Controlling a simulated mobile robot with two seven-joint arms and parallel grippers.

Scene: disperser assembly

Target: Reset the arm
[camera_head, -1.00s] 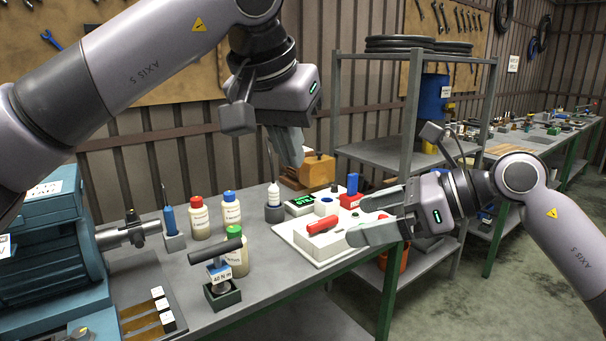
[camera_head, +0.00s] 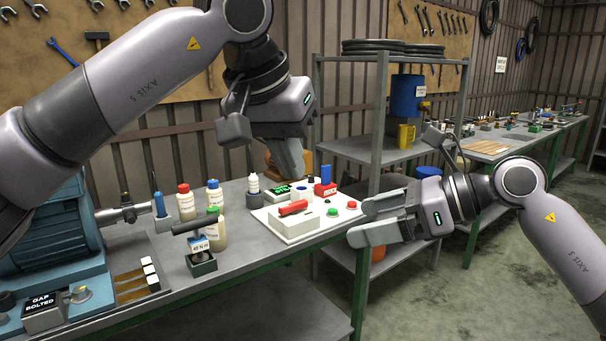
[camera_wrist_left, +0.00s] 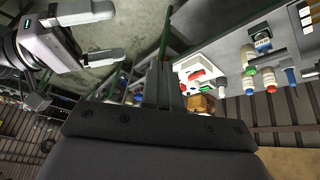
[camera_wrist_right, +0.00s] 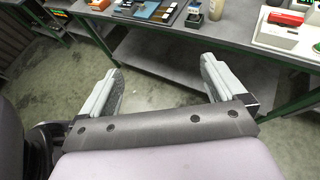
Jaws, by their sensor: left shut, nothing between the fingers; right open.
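My left gripper (camera_head: 287,158) hangs over the back of the workbench (camera_head: 262,262), shut and empty, its fingers pointing down. In the left wrist view its closed fingers (camera_wrist_left: 159,85) stand upright in the middle. My right gripper (camera_head: 368,222) is in front of the bench's right end, fingers apart and pointing left. In the right wrist view its two fingers (camera_wrist_right: 160,85) are wide apart with only floor and the bench's lower shelf behind them. Neither gripper touches anything that I can see.
A white board (camera_head: 330,221) with a red handle (camera_head: 293,208) and coloured buttons lies on the bench. Bottles (camera_head: 186,202), a black-handled tool (camera_head: 200,246) and a teal machine (camera_head: 55,235) stand further left. A metal shelf (camera_head: 350,150) stands behind. The floor at right is clear.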

